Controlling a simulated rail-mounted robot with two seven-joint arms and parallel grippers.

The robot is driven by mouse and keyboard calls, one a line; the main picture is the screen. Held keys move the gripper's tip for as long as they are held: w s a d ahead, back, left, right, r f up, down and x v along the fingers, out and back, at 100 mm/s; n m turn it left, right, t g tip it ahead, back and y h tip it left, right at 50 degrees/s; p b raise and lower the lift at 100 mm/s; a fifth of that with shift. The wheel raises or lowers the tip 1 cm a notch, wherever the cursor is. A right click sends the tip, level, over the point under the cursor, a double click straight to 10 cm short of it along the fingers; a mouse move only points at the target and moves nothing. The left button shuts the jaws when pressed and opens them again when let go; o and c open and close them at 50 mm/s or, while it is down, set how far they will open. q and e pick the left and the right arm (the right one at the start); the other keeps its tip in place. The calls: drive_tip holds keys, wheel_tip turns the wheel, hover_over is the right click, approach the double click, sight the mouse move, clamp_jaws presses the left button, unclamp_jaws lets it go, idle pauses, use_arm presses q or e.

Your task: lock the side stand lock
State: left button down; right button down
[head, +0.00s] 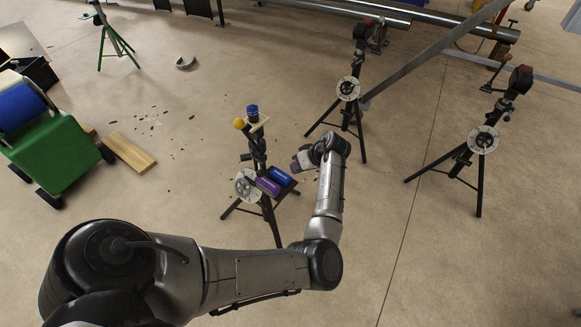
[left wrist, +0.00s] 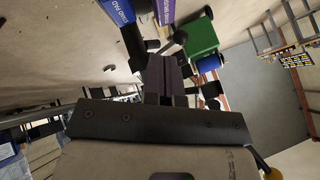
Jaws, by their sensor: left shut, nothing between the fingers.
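The nearest pipe stand (head: 260,156) is a black tripod with a pale round disc (head: 247,186) low on its post. A yellow ball (head: 239,123) and a blue-capped part (head: 252,110) are at its top. My left gripper (head: 298,163) is just right of the post, shut and empty, apart from the stand as far as I can tell. In the left wrist view its shut fingers (left wrist: 166,78) point toward dark stand parts (left wrist: 135,45). I cannot tell which part is the side lock or how it is set. My right gripper is not in view.
A purple box (head: 268,186) and a blue box (head: 281,176) sit on the stand's low shelf. Two more tripod stands (head: 348,90) (head: 482,139) stand to the right. A green cart (head: 60,155) and a wood plank (head: 131,152) are at left.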

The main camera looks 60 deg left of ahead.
use_arm(q)
drive_tip(key=shift+w+d+r, duration=0.15)
drive_tip(key=shift+d+r, duration=0.15)
drive_tip(key=shift+r, duration=0.05)
drive_tip(key=s+d+r+m+t+y+p, duration=0.1)
drive_tip(key=s+r+m+t+y+p, duration=0.2)
drive_tip(key=s+m+t+p, duration=0.3)
drive_tip(key=s+d+m+t+h+p, duration=0.1)
drive_tip(key=s+d+m+h, duration=0.2)
drive_tip(key=d, duration=0.7)
drive_tip(key=s+d+r+m+t+h+p, duration=0.1)
drive_tip(key=s+d+m+h+p, duration=0.1)
drive_tip(key=s+d+m, duration=0.4)
drive_tip(key=s+d+r+m+t+h+p, duration=0.1)
drive_tip(key=s+d+m, duration=0.4)
drive_tip(key=d, duration=0.8)
drive_tip(key=s+h+p, duration=0.1)
drive_tip(key=s+h, duration=0.1)
drive_tip(key=s, duration=0.1)
drive_tip(key=shift+d+m+h, duration=0.3)
drive_tip(key=shift+d+h, duration=0.1)
drive_tip(key=shift+s, duration=0.1)
